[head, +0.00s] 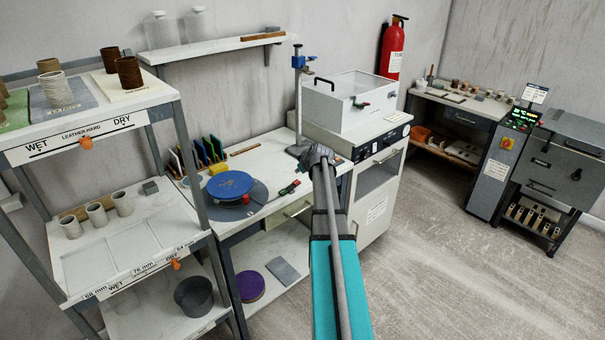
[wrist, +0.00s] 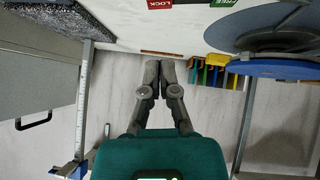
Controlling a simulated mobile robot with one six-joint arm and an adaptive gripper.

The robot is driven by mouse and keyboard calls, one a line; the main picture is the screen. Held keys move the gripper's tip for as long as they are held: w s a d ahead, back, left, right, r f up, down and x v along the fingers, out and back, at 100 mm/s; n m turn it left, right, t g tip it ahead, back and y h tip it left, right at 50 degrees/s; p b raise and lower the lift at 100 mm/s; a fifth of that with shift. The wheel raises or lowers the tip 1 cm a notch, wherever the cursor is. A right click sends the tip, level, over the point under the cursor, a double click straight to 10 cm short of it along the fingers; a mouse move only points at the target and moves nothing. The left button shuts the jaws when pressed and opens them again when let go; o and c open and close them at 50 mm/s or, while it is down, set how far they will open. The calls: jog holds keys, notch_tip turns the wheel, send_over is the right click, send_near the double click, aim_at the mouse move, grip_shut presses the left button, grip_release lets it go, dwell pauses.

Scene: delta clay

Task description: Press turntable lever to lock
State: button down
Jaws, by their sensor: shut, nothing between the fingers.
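The turntable (head: 231,184) is a blue disc on a grey round base on the white bench; its blue disc edge (wrist: 275,68) shows at the right of the wrist view. Right of it in the head view is a small dark, red and green piece (head: 290,187), probably the lever with its labels; its position is too small to tell. In the wrist view a red LOCK label (wrist: 160,4) and a green FREE label (wrist: 223,3) are cut by the top edge. My gripper (head: 318,152) is shut and empty, apart from the labels; its fingertips also show in the wrist view (wrist: 167,68).
Coloured upright slabs (head: 208,150) stand behind the turntable. A clamp stand (head: 298,90) and a white cabinet with a clear-lidded box (head: 345,105) are behind and right of my gripper. A shelf rack (head: 130,240) stands at the left. The floor at right is open.

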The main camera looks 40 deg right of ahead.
aim_at(297, 184)
jog(key=b+x, duration=0.2)
jog(key=x, duration=0.1)
jog(key=shift+w+f, duration=0.1)
jog(key=shift+f, duration=0.15)
jog(key=shift+d+f+b, duration=0.2)
jog(key=shift+f+b, duration=0.7)
jog(key=shift+d+f+b, duration=0.15)
jog(key=shift+f+b, duration=0.7)
jog(key=shift+a, duration=0.1)
